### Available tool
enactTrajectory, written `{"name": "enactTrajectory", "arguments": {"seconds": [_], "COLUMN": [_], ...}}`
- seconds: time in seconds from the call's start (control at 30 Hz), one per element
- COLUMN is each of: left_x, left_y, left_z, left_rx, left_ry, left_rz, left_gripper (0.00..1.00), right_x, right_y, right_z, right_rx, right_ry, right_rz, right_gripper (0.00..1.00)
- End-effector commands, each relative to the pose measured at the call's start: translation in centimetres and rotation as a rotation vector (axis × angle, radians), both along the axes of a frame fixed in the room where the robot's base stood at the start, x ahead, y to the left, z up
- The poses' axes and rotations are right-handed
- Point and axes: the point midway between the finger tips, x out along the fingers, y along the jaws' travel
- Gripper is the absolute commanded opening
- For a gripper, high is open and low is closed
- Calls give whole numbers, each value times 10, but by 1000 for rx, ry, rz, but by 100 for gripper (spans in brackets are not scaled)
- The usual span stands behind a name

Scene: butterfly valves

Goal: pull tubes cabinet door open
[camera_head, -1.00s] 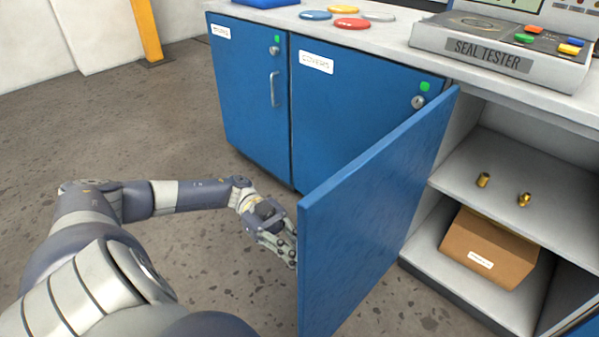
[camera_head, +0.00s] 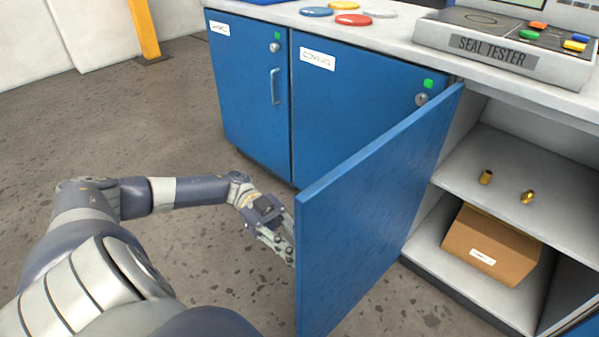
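An open blue cabinet door (camera_head: 375,215) swings out on the right; its label side is turned away, so I cannot read its name. The shut blue door (camera_head: 250,95) at the far left has a small white label too blurred to read surely, a grey handle and a green light. The shut door (camera_head: 345,110) beside it is labelled COVERS. My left gripper (camera_head: 284,245) is at the free edge of the open door. Its fingertips are partly hidden by the door, so I cannot tell whether it grips anything. My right gripper is not in view.
The open cabinet's shelf (camera_head: 500,165) holds two brass fittings, with a cardboard box (camera_head: 490,245) below. A seal tester (camera_head: 500,48) and coloured discs (camera_head: 352,19) stand on the counter (camera_head: 400,30). The floor (camera_head: 130,130) left of the cabinets is clear.

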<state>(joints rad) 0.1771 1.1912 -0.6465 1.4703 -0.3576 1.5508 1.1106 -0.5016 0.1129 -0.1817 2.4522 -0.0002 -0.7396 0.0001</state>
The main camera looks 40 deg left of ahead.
Motion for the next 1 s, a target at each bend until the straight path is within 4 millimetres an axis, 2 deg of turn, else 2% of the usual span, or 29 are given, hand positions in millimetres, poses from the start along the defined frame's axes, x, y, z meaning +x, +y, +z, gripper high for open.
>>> {"name": "enactTrajectory", "arguments": {"seconds": [0.23, 0.7, 1.0], "left_x": [2, 13, 15], "left_y": [13, 90, 115], "left_z": [0, 0, 0], "left_rx": [2, 1, 0], "left_ry": [0, -3, -2], "left_rz": [3, 4, 1], "left_gripper": [17, 17, 17], "right_x": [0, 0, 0], "right_y": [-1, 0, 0], "right_z": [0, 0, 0], "right_rx": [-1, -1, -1], "right_ry": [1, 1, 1], "right_rz": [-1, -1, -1], "right_gripper": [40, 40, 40]}}
